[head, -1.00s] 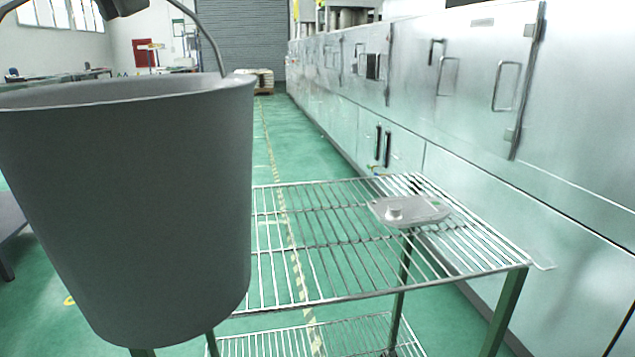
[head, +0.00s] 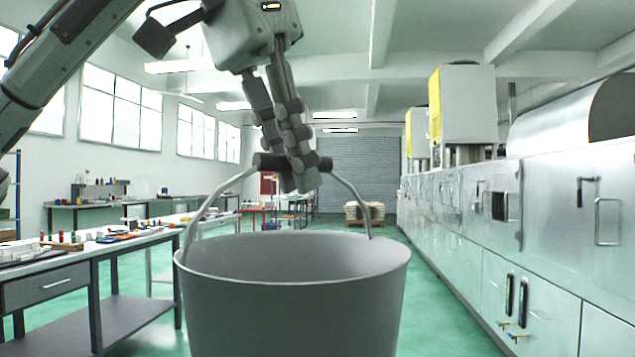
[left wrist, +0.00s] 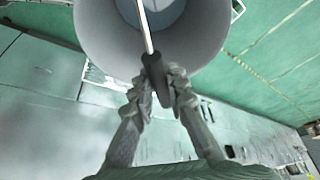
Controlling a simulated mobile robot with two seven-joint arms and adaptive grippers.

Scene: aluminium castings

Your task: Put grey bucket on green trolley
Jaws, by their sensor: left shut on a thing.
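The grey bucket (head: 295,315) hangs upright in the lower middle of the head view, its bottom cut off by the frame edge. My left gripper (head: 292,168) is shut on the dark grip of its wire handle, above the rim. The left wrist view shows the same bucket (left wrist: 95,30) from above, with my left gripper (left wrist: 160,85) on the handle grip. Part of the trolley's wire shelf (left wrist: 103,80) shows beyond the bucket there, mostly hidden by it. The trolley is out of the head view. My right gripper is not in view.
Steel cabinets (head: 465,260) with handles line the right side. A workbench (head: 95,245) with small items stands at the left. A pallet with a load (head: 364,213) stands far back on the open green floor.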

